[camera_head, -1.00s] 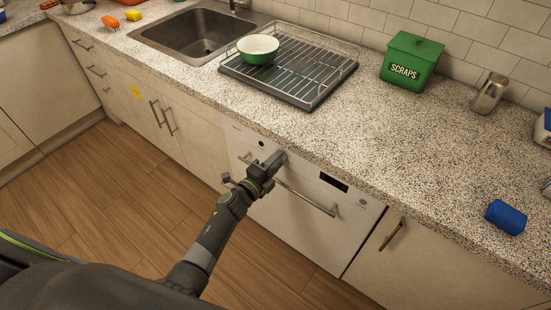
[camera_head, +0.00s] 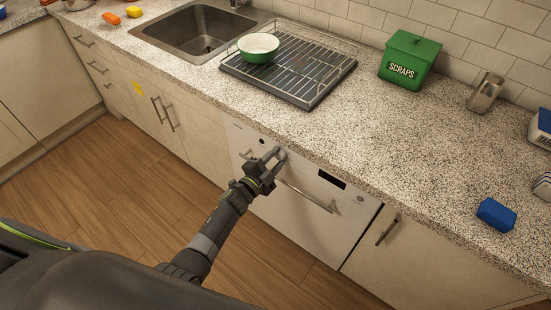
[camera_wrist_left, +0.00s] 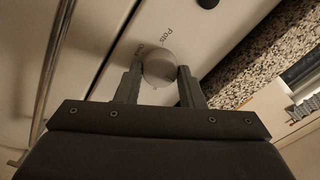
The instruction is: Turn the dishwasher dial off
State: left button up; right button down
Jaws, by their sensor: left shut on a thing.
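The white dishwasher (camera_head: 300,225) is set under the counter, with a long bar handle (camera_head: 305,195) and a dark display on its front. Its round pale dial (camera_wrist_left: 160,66) shows in the left wrist view, with printed words around it. My left gripper (camera_head: 273,156) is at the upper front panel in the head view, and its fingers hide the dial there. In the left wrist view the two fingers of the left gripper (camera_wrist_left: 158,84) are on either side of the dial, shut on it. My right gripper is not in view.
The speckled counter edge (camera_head: 330,165) runs just above the dishwasher panel. A drying rack (camera_head: 320,85) with a green bowl (camera_head: 258,47), a green scraps bin (camera_head: 409,59) and a blue sponge (camera_head: 496,214) stand on the counter. The floor in front is clear.

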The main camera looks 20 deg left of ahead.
pick_arm(q)
jog(key=o, duration=1)
jog(key=shift+s+a, duration=0.1)
jog(key=shift+s, duration=0.05)
jog(key=v, duration=1.7)
